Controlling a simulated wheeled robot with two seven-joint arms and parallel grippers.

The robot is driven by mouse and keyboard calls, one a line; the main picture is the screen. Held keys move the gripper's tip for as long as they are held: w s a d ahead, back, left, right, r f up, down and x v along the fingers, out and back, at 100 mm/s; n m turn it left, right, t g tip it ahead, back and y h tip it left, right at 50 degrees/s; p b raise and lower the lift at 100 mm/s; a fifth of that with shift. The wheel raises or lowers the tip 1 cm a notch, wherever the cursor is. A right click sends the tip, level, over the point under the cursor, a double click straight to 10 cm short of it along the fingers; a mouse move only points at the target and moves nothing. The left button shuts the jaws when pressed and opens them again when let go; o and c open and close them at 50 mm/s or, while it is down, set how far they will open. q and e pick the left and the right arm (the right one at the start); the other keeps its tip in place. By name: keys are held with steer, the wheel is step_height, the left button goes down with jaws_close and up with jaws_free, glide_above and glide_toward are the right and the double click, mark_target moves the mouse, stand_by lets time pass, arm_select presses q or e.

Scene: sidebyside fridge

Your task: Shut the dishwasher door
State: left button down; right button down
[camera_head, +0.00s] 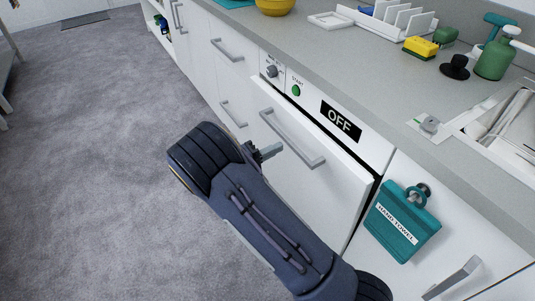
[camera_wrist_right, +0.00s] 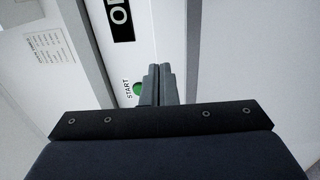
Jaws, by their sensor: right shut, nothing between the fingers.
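The dishwasher door (camera_head: 322,192) is a white panel with a grey bar handle (camera_head: 292,138) near its top. It leans slightly out from the cabinet, with a gap at its top and right edge. Above it is the control panel (camera_head: 312,97) with a knob, a green START button (camera_head: 296,90) and a black OFF display. My right gripper (camera_head: 268,152) is shut and empty in front of the door, just below the left part of the handle. I cannot tell whether it touches the door.
A teal hand towel (camera_head: 402,222) hangs on the cabinet to the right. The counter above holds a dish rack (camera_head: 385,20), a yellow sponge (camera_head: 420,47), a green soap bottle (camera_head: 494,60) and a sink (camera_head: 510,125). Open grey carpet (camera_head: 90,170) lies to the left.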

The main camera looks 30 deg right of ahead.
mark_target(307, 133)
steer(key=d, duration=0.9)
steer(key=shift+w+r+b, duration=0.3)
steer(key=shift+r, duration=0.05)
arm_select(q)
steer(key=shift+f, duration=0.35)
arm_select(e)
steer(key=shift+y, duration=0.5)
steer(key=d, duration=0.4)
steer(key=shift+w+d+r+p, duration=0.2)
steer(key=shift+w+d+p, duration=0.05)
steer(key=shift+d+p, duration=0.05)
arm_select(q)
steer(key=shift+r, duration=0.25)
arm_select(e)
steer(key=shift+a+f, duration=0.1)
